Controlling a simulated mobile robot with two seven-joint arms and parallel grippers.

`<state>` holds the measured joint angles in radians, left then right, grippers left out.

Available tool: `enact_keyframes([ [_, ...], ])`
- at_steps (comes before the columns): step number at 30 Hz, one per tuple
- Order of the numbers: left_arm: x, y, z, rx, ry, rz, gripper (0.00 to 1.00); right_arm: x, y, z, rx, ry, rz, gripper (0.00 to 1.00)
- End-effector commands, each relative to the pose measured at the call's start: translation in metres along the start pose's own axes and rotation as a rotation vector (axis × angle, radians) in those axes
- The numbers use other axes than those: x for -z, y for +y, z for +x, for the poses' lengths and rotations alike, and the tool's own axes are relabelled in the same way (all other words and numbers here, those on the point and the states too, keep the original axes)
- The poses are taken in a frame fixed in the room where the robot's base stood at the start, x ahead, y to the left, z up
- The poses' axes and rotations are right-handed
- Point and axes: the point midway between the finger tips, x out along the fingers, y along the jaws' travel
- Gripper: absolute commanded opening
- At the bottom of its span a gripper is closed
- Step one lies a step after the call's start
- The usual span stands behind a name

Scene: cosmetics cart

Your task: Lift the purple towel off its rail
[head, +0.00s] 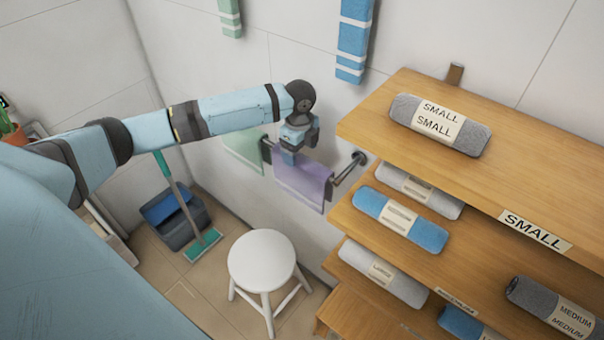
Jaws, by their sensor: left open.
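The purple towel (303,181) hangs over a dark rail (348,172) on the back wall, near the middle of the head view. My left arm reaches in from the left, and my left gripper (291,156) points down at the towel's upper left edge. The gripper is open. It overlaps the towel's top in the picture, and I cannot tell whether it touches it. My arm and gripper hide part of the rail. My right gripper is not in view.
A wooden shelf (372,126) with rolled towels stands close on the right. A white stool (262,258) stands below the towel. A pale green towel (243,150) hangs left of it.

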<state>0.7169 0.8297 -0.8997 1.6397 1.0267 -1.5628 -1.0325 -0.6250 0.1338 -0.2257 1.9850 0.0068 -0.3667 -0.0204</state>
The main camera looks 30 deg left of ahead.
Motion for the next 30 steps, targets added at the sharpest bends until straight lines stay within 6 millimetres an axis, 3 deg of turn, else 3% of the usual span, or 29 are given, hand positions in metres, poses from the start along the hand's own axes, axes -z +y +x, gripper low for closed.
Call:
enact_keyframes([
  [5,0.0,-0.001,0.011,0.0,-0.001,0.0,0.81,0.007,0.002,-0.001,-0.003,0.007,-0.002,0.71],
  [13,0.001,-0.004,0.05,0.0,-0.001,0.0,0.81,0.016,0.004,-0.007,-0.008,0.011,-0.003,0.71],
  [22,0.001,-0.004,0.057,0.002,-0.001,0.001,0.81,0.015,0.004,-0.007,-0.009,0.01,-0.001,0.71],
  [23,0.001,-0.004,0.057,0.002,-0.001,0.001,0.79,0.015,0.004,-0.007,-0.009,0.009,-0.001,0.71],
  [30,0.001,-0.004,0.057,0.002,-0.001,0.0,0.23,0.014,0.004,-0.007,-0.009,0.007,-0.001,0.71],
])
